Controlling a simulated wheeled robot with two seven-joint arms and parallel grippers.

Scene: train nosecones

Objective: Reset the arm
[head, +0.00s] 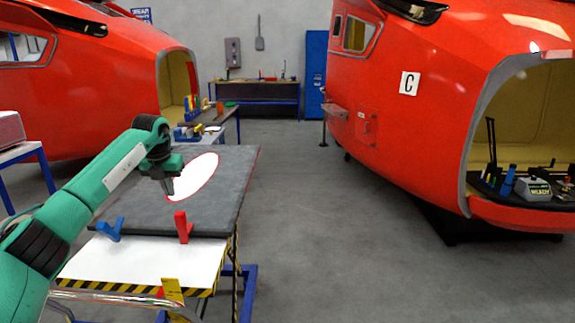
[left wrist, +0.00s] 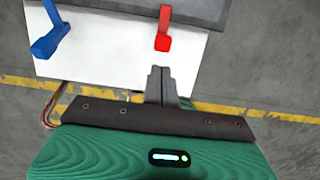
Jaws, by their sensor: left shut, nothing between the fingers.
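My left arm comes in from the left in the head view. Its gripper (head: 168,187) points down above the dark grey table top, near a white oval with a red edge (head: 195,178). In the left wrist view the gripper (left wrist: 160,72) has its fingers together with nothing between them. A red clamp-like piece (head: 182,227) and a blue one (head: 110,229) stand at the table's near edge; they also show in the left wrist view, red (left wrist: 162,28) and blue (left wrist: 48,32). My right gripper is not in view.
The table (head: 220,200) has a white lower shelf (head: 140,262) with yellow-black striped edging. A red train nosecone marked C (head: 400,130) stands at the right, another (head: 100,80) at the left. A workbench (head: 255,92) is at the back. The grey floor (head: 310,220) between is clear.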

